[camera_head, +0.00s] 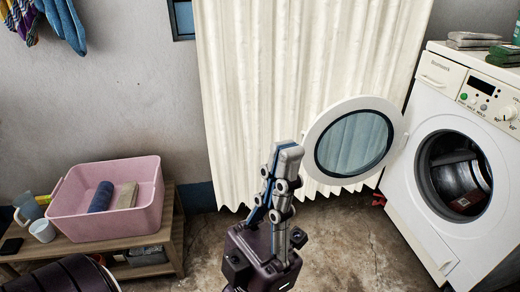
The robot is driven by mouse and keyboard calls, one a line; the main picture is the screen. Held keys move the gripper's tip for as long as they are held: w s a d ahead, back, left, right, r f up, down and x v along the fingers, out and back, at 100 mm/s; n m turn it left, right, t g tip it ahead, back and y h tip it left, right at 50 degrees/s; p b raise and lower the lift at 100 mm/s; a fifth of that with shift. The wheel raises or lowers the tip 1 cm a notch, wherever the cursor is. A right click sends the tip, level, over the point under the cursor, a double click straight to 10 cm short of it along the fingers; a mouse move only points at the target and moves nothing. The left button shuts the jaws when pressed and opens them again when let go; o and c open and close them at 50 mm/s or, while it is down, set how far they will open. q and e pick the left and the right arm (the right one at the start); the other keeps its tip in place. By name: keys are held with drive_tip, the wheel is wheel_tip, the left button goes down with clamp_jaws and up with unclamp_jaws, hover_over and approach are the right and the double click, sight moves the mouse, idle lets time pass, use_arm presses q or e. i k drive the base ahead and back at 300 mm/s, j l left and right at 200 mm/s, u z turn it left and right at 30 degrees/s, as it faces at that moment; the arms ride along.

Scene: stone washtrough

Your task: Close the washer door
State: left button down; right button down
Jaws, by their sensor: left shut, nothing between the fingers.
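The white front-loading washer (408,190) stands at the right, with its dark drum opening (455,175) uncovered. Its round door (312,145), a white ring around bluish glass, hangs wide open on the left side of the opening, in front of the curtain. My left gripper (287,152) points up in the middle of the view, fingers shut and empty. Its tips appear just left of the door's rim; I cannot tell whether they touch it. My right gripper is not in view.
A pink basin (105,232) with a blue roll and a beige block sits on a wooden bench (172,232) at left, beside a white mug (42,230). A cream curtain (250,80) hangs behind the door. Folded cloths (473,38) lie on the washer.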

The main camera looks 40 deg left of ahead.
sight(349, 139)
drive_tip(key=i+j+u, duration=0.1)
drive_tip(key=j+u, duration=0.2)
drive_tip(key=u, duration=0.15)
drive_tip(key=i+j+u, duration=0.1)
drive_tip(key=j+u, duration=0.15)
drive_tip(key=u, duration=0.25)
drive_tip(key=i+j+u, duration=0.15)
drive_tip(key=u, duration=0.3)
drive_tip(key=i+j, duration=0.65)
